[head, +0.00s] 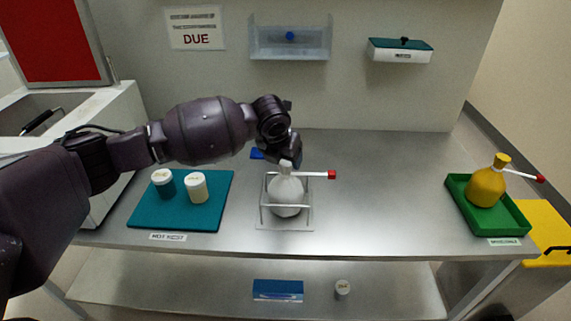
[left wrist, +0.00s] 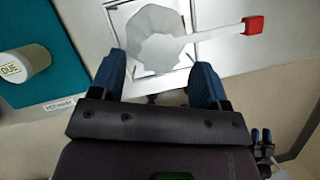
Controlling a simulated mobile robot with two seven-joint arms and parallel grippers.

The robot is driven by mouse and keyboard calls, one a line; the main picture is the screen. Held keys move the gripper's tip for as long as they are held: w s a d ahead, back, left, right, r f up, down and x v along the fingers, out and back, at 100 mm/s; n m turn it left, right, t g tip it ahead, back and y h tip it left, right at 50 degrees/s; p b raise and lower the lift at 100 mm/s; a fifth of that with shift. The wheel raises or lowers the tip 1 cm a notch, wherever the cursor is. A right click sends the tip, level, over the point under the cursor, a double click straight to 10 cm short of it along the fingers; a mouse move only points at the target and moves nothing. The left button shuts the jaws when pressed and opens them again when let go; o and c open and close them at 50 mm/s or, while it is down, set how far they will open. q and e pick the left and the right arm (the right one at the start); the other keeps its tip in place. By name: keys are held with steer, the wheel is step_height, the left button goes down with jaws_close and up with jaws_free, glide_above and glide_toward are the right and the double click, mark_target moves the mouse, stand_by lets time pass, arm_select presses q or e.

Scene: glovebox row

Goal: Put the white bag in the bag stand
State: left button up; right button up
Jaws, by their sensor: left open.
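The white bag (head: 285,192) sits upright inside the wire bag stand (head: 262,216) at the middle of the bench. A white tie with a red end (head: 331,175) sticks out to the right from its neck. In the left wrist view the bag (left wrist: 152,50) lies just beyond the fingers, with the stand (left wrist: 118,14) around it. My left gripper (head: 291,160) is above the bag's neck. In the left wrist view its blue fingers (left wrist: 157,80) are apart with nothing held between them. Whether they touch the bag I cannot tell.
A teal mat (head: 140,215) with two jars lies left of the stand. A green tray (head: 515,222) with a yellow bag stands at the far right. The bench between stand and tray is clear. A blue box (head: 278,290) is on the lower shelf.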

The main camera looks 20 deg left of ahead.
arm_select(q)
steer(key=v, duration=0.7)
steer(key=s+d+f+n+t+h, duration=0.25)
steer(key=s+f+n, duration=0.35)
steer(key=f+n, duration=0.3)
steer(key=s+d+f+n+t+h, duration=0.1)
steer(key=s+d+f+n+h, duration=0.25)
steer(key=s+f+n, duration=0.6)
steer(key=s+a+f+n+t+y, duration=0.1)
steer(key=s+a+f+n+y, duration=0.1)
steer(key=s+n, duration=0.4)
steer(key=s+a+f+n+t+y, duration=0.1)
steer(key=s+a+f+n+y, duration=0.1)
steer(key=s+a+f+n, duration=0.2)
steer(key=s+a+f+n+t+y, duration=0.1)
steer(key=s+a+f+n+y, duration=0.1)
steer(key=s+a+n, duration=0.5)
steer(key=shift+s+f+n+y+p, duration=0.35)
steer(key=shift+s+f, duration=0.25)
steer(key=shift+f, duration=0.15)
steer(key=shift+a, duration=0.1)
